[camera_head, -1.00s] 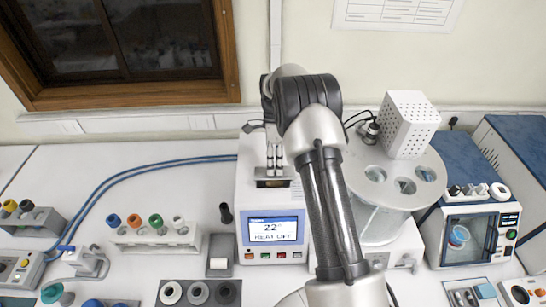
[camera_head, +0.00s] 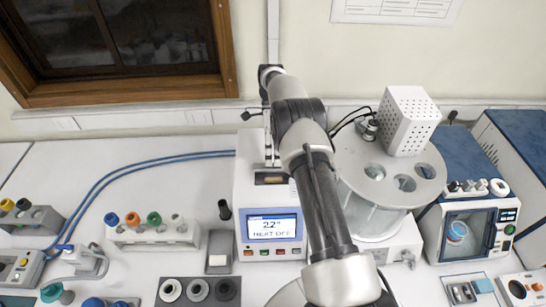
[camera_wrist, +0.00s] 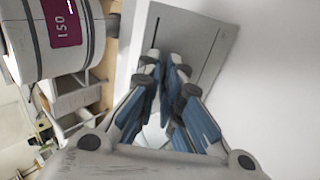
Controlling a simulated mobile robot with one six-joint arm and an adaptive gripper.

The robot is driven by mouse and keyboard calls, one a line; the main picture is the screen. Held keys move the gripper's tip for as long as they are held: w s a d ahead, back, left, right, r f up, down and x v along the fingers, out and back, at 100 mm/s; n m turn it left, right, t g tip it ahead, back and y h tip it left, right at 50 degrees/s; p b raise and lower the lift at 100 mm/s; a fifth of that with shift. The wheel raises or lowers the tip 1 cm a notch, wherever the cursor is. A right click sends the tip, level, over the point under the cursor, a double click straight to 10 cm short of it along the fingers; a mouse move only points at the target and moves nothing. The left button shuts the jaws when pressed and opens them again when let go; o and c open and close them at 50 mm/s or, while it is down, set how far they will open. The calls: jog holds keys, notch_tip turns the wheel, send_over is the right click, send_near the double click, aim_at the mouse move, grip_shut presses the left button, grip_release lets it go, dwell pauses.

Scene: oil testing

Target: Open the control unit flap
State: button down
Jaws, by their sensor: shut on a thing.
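The control unit (camera_head: 247,192) is a white box with a lit blue and white display (camera_head: 271,227) and a row of buttons below it. It stands in the middle of the bench, partly covered by my arm. In the wrist view my gripper (camera_wrist: 167,68) has its blue-padded fingers close together over a grey flat panel (camera_wrist: 205,35), which looks like the flap. The tips meet at the panel's near left part. The piece held between them is hidden by the fingers. In the head view the fingers cannot be made out behind my arm.
A round glass bath (camera_head: 427,188) with a perforated white box (camera_head: 405,125) stands right of the unit. A blue-topped device (camera_head: 462,232) is farther right. A tube rack (camera_head: 160,236) and a dark holder with rings (camera_head: 198,291) are left.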

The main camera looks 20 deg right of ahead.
jog(key=c, duration=1.8)
grip_release()
jog(key=shift+o, duration=0.2)
notch_tip(320, 180, up, 10)
